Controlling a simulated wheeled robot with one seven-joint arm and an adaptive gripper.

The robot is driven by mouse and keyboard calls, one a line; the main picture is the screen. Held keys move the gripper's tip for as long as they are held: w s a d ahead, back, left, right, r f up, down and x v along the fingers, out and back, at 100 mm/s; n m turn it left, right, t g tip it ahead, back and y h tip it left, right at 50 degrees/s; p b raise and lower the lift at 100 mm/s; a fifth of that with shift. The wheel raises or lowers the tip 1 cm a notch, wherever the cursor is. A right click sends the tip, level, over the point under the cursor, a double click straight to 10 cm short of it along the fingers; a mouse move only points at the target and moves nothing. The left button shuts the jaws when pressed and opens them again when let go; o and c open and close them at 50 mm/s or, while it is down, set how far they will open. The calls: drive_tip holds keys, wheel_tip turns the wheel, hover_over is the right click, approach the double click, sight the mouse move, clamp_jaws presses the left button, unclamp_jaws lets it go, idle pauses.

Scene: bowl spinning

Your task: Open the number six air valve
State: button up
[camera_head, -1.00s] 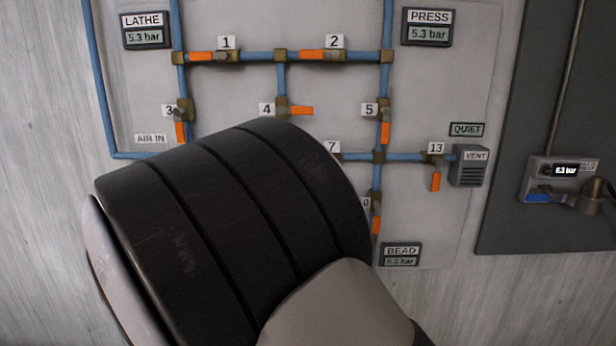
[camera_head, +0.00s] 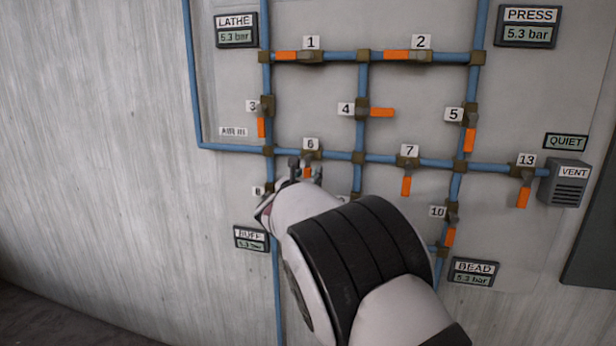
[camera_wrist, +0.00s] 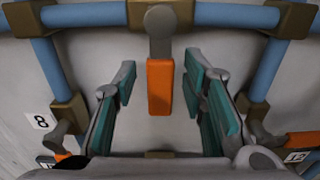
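The number six valve has its label (camera_head: 311,145) above a horizontal blue pipe in the head view. Its orange handle (camera_head: 307,173) points down, across the pipe, and is partly hidden by my gripper (camera_head: 304,168). In the wrist view the orange handle (camera_wrist: 160,88) hangs from a grey stem below the pipe. My gripper (camera_wrist: 160,92) is open, with one teal-padded finger on each side of the handle. A gap shows on both sides, so neither finger appears to touch it.
Number seven's handle (camera_head: 406,186) hangs down to the right. Number four's handle (camera_head: 382,112) points right, above. The number 8 label (camera_wrist: 41,121) and an orange handle (camera_wrist: 299,139) flank my fingers in the wrist view. The BUFF gauge (camera_head: 251,239) sits lower left; bare wall lies further left.

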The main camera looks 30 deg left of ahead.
drive_tip(key=shift+c, duration=0.3)
clamp_jaws()
